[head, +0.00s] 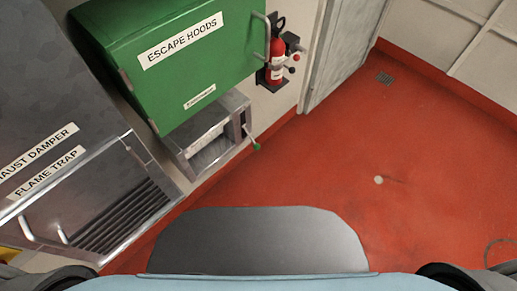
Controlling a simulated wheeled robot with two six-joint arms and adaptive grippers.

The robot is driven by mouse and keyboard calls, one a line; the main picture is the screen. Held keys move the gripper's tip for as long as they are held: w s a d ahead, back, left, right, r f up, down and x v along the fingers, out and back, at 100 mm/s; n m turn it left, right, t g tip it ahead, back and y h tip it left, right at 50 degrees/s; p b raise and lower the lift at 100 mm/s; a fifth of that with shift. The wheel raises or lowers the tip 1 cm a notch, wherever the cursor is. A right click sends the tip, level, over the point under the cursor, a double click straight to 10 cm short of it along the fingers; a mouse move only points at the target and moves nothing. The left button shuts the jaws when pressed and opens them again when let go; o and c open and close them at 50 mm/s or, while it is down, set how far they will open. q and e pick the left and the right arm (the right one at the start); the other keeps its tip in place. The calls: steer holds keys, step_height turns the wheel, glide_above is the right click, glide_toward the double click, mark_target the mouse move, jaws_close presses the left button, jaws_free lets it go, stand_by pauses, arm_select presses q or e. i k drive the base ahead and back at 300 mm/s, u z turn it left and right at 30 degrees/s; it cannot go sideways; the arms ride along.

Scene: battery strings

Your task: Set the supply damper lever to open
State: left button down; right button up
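A small lever with a green knob (256,146) sticks out of a slotted metal box (235,118) under the green cabinet. Its thin pale shaft angles down and to the right from the slot. No label reading supply damper shows, so I cannot tell for certain that this is the supply damper lever, nor which setting it stands at. Neither of my grippers is in view.
A green "ESCAPE HOODS" cabinet (190,75) overhangs the lever box. A red fire extinguisher (276,62) hangs beside it. At left are a grey unit labelled "HAUST DAMPER" (38,152) and "FLAME TRAP", and a louvred metal unit (115,217). Red floor (400,160) is mostly clear.

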mark_target(256, 146)
steer(key=u, duration=0.3)
steer(key=k, duration=0.65)
steer(key=z, duration=1.2)
steer(key=i, duration=0.5)
steer(key=z, duration=0.05)
